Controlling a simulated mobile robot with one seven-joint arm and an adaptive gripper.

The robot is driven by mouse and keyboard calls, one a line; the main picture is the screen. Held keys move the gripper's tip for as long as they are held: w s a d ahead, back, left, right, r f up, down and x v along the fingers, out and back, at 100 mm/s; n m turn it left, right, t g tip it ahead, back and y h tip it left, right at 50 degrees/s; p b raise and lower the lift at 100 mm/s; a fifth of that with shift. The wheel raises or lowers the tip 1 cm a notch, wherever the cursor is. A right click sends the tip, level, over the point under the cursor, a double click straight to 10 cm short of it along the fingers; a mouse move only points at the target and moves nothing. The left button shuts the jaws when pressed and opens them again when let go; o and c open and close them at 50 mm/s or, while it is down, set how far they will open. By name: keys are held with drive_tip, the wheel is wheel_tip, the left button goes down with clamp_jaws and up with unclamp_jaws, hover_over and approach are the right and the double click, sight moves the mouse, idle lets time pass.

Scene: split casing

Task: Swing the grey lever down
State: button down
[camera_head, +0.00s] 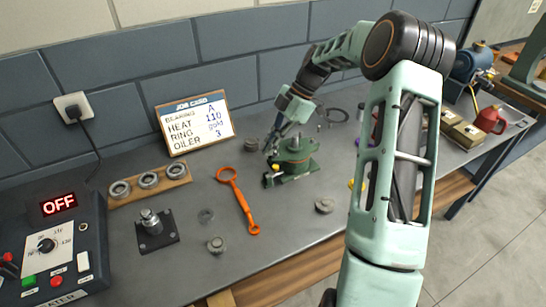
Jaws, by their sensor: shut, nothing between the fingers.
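A green casing (294,157) with a dark round top stands on the grey bench (285,225), near the middle of the view. My gripper (271,147) is shut and empty, pointing down at the casing's left side. I cannot tell whether its fingertips touch the casing. I cannot clearly make out the grey lever; it may be hidden by my gripper or too small to see.
An orange ring spanner (238,200) lies left of the casing. Bearings on a wooden board (150,183), a black-based post (155,230) and a heater box (50,250) reading OFF are further left. A job card (195,122) leans at the back.

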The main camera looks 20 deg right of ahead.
drive_tip(key=v, duration=0.7)
drive_tip(key=shift+b, duration=0.35)
drive_tip(key=shift+w+d, duration=0.1)
